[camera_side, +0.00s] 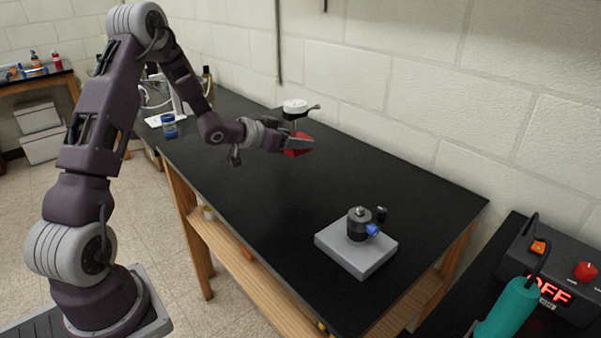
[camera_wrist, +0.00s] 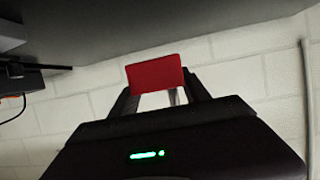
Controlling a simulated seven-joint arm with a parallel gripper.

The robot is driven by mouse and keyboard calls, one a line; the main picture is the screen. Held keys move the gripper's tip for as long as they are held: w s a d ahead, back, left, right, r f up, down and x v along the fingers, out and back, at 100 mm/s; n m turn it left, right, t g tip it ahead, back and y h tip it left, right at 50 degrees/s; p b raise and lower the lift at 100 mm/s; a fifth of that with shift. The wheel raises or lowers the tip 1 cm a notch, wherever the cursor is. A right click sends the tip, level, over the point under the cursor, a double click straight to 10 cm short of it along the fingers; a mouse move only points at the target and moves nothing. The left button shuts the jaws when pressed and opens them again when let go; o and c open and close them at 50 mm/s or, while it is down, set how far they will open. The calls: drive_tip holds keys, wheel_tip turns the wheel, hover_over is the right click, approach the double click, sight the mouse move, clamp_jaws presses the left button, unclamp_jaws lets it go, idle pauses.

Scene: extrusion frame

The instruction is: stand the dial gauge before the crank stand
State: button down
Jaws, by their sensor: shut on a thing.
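The dial gauge (camera_side: 295,106) has a white round top, a dark arm to one side and a thin stem. It is upright above the far part of the black bench, with its stem running down to a red block (camera_side: 294,151). My gripper (camera_side: 303,145) is shut on the gauge at this red block and holds it over the bench. In the wrist view the red block (camera_wrist: 155,74) sits between my fingers; the white dial is not seen there. The crank stand (camera_side: 357,225), a black post with a blue knob on a grey plate (camera_side: 362,258), stands at the bench's near right end.
The black bench top (camera_side: 260,195) is clear between my gripper and the crank stand. A block wall (camera_side: 400,90) runs along the back edge. A blue-lidded jar (camera_side: 169,126) is at the far left. A control box (camera_side: 555,270) and teal tool (camera_side: 508,310) are at right.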

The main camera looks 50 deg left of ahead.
sight(294, 179)
drive_tip(key=a+f, duration=0.1)
drive_tip(key=w+a, duration=0.1)
drive_tip(key=shift+w+a+f, duration=0.15)
drive_tip(key=shift+a+f, duration=0.15)
drive_tip(key=shift+f, duration=0.05)
wheel_tip(294, 179, down, 9)
drive_tip(key=shift+a+f, duration=0.1)
drive_tip(key=shift+f, duration=0.05)
drive_tip(key=shift+f, duration=0.1)
drive_tip(key=c, duration=0.5)
unclamp_jaws()
drive_tip(key=shift+f, duration=0.1)
